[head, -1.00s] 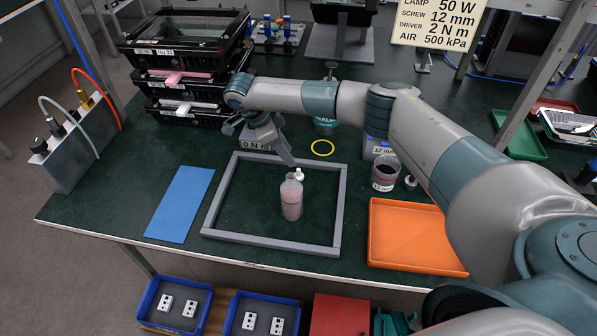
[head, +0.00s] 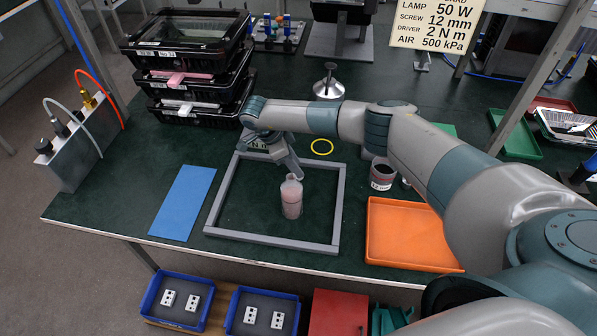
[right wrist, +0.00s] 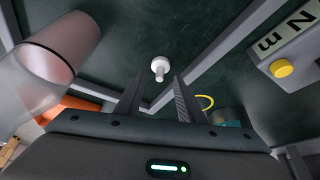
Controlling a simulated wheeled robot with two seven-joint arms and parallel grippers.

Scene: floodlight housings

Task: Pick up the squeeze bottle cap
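The squeeze bottle (head: 291,199), translucent with pinkish contents, stands upright inside the grey square frame in the head view. It also shows at the left of the right wrist view (right wrist: 48,75). The small white cap (right wrist: 158,67), a round disc with a narrow stem, is on the dark green surface apart from the bottle. In the head view my right gripper and the bottle mostly hide it. My right gripper (head: 294,171) is just behind the bottle, its two fingers apart in the right wrist view (right wrist: 158,92). The cap shows between and just beyond the fingertips. My left gripper is out of view.
The grey frame (head: 212,213) surrounds the bottle. A blue mat (head: 182,203) lies to its left, an orange tray (head: 405,235) to its right. A yellow ring (head: 322,147) and a dark-filled cup (head: 382,174) are behind. Stacked black cases (head: 190,60) stand at back left.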

